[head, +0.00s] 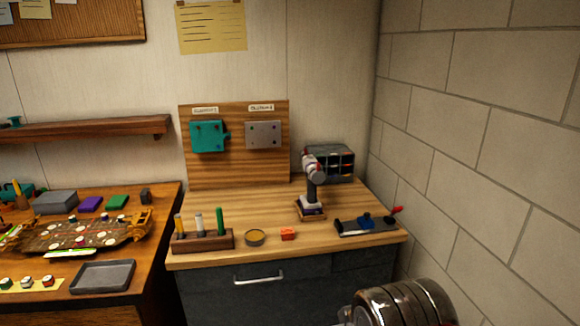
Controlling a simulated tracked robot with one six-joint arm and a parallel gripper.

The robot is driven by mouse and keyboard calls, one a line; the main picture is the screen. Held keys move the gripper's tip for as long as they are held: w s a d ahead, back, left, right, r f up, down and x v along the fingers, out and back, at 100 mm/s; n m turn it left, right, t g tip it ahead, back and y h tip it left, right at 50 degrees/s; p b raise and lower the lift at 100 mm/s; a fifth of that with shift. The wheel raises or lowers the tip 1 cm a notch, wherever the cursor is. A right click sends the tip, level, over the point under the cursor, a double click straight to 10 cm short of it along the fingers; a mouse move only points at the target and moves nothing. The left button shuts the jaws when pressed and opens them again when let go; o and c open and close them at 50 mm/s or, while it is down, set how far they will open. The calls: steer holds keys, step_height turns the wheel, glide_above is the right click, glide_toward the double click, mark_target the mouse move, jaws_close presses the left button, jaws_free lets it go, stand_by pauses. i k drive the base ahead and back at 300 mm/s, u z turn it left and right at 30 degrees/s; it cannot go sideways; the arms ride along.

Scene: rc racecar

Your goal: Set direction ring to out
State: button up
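A small power driver (313,182) stands upright on the right half of the wooden workbench. It has a grey-white head with red parts, a dark handle and a small base with light and dark bands. My gripper is not in view. A shiny metal part of my arm shows at the bottom right, in front of the bench.
A dark compartment box (340,163) stands behind the driver. A black tray (376,229) with a blue piece and red handle lies right. A block wall bounds the right.

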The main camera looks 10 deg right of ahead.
mark_target(317, 176)
steer(key=u, duration=0.4)
steer(key=i, duration=1)
steer(key=u, duration=0.1)
